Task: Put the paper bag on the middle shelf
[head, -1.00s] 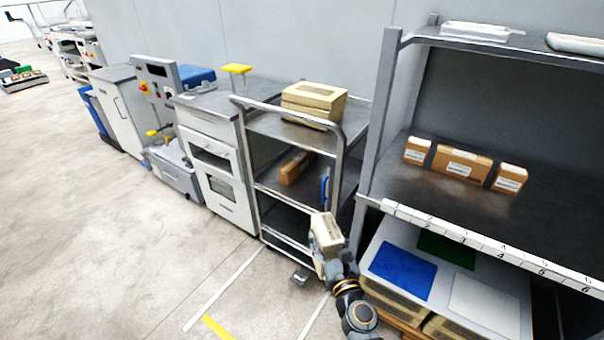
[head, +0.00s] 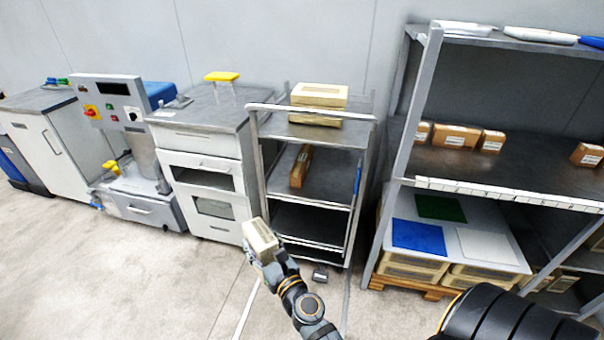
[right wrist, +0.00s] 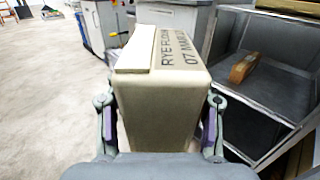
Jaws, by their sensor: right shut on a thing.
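The paper bag (head: 260,238) is a cream block with dark lettering reading "RYE FLOUR" in the right wrist view (right wrist: 155,92). My right gripper (head: 264,254) is shut on it, a finger on each side, and holds it in the air in front of the trolley. The trolley has three shelves. Its middle shelf (head: 332,183) carries a long brown item (head: 301,167) near the left and is bare to the right. The bag appears lower than this shelf in the head view. My left gripper is not in view.
Cream packs (head: 318,95) lie on the trolley's top shelf; its bottom shelf (head: 305,224) looks empty. A white drawer cabinet (head: 205,175) stands left of the trolley. A tall rack (head: 412,150) with brown boxes (head: 457,136) stands right. Metal posts and a handle frame the trolley.

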